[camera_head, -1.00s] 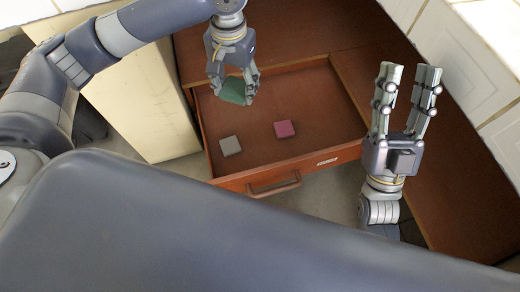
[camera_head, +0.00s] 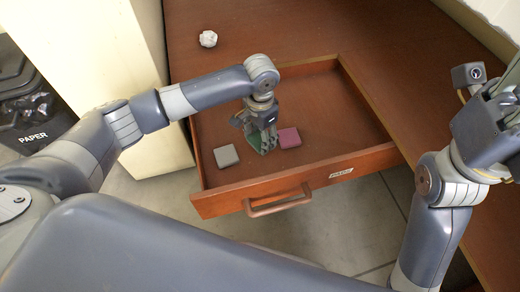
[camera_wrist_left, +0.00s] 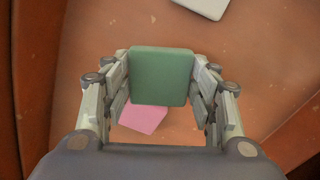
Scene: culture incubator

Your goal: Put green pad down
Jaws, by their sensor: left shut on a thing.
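The green pad (camera_wrist_left: 160,76) is gripped between the fingers of my left gripper (camera_wrist_left: 160,85) in the left wrist view. In the head view my left gripper (camera_head: 262,140) points down into the open drawer (camera_head: 325,172), and only a sliver of green shows at its fingertips. The pad is over the drawer floor, between a grey pad (camera_head: 226,155) and a magenta pad (camera_head: 289,138). Whether it touches the floor I cannot tell. My right gripper is at the right edge of the head view, its fingers cut off.
The drawer has a front handle (camera_head: 279,203) and a label. A white crumpled object (camera_head: 208,39) lies on the brown surface behind the drawer. A cream cabinet side (camera_head: 135,90) stands to the left. A dark bin marked PAPER (camera_head: 30,100) is at far left.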

